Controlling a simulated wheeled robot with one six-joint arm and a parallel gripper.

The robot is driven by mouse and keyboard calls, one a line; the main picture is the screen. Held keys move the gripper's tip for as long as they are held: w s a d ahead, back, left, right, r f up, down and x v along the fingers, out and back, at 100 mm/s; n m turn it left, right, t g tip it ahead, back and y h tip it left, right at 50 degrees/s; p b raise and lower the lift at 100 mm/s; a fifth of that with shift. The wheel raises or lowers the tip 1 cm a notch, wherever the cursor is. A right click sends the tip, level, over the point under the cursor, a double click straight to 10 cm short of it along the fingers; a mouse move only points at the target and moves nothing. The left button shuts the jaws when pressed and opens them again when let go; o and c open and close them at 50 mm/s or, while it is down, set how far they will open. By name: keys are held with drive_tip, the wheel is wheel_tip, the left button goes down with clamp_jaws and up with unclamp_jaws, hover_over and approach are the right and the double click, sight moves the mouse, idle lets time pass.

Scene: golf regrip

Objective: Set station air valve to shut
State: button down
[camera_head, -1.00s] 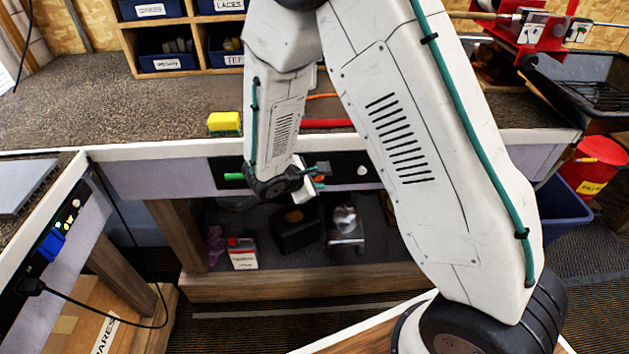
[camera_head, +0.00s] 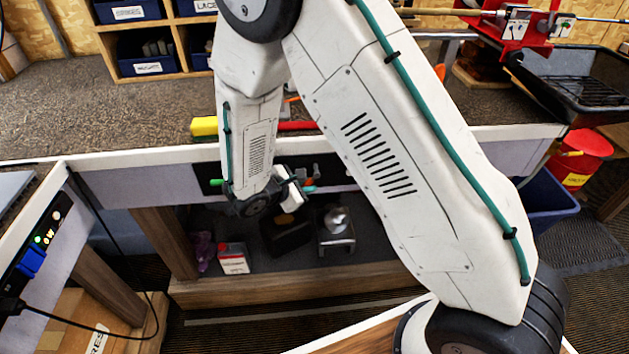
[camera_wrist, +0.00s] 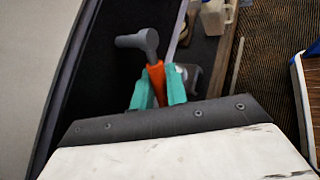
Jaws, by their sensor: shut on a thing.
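The station air valve shows in the wrist view as a grey fitting (camera_wrist: 146,42) with an orange lever (camera_wrist: 156,82). My gripper (camera_wrist: 158,88) has its teal fingers on either side of the lever and is shut on it. The lever's lower end is hidden between the fingers. In the head view my gripper (camera_head: 304,184) is small, at the dark panel (camera_head: 335,170) on the bench's front edge. Most of the valve is hidden there by my arm, so the lever's setting is hard to tell.
A yellow block (camera_head: 204,126) and a red bar (camera_head: 298,126) lie on the bench top (camera_head: 90,110). Below, a shelf holds a red-capped white can (camera_head: 233,260) and dark items. A red bucket (camera_head: 582,157) and blue bin (camera_head: 548,200) stand right.

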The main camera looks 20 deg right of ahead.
drive_tip(key=h, duration=0.1)
drive_tip(key=d+n+h, duration=0.1)
drive_tip(key=h, duration=0.1)
drive_tip(key=shift+s+f, duration=0.1)
drive_tip(key=shift+f, duration=0.3)
drive_tip(key=shift+s+d+n+t+h, duration=0.1)
drive_tip(key=shift+d+n+t+h, duration=0.15)
drive_tip(key=shift+d+n+h, duration=0.4)
drive_tip(key=shift+s+d+n+t+h, duration=0.1)
drive_tip(key=shift+d+n+t+h, duration=0.15)
drive_tip(key=shift+n+h, duration=0.65)
drive_tip(key=shift+m+h, duration=0.25)
drive_tip(key=c, duration=1.7)
unclamp_jaws()
drive_tip(key=v, duration=0.7)
drive_tip(key=shift+s+a+f, duration=0.1)
drive_tip(key=shift+s+a, duration=0.05)
drive_tip(key=shift+a, duration=0.2)
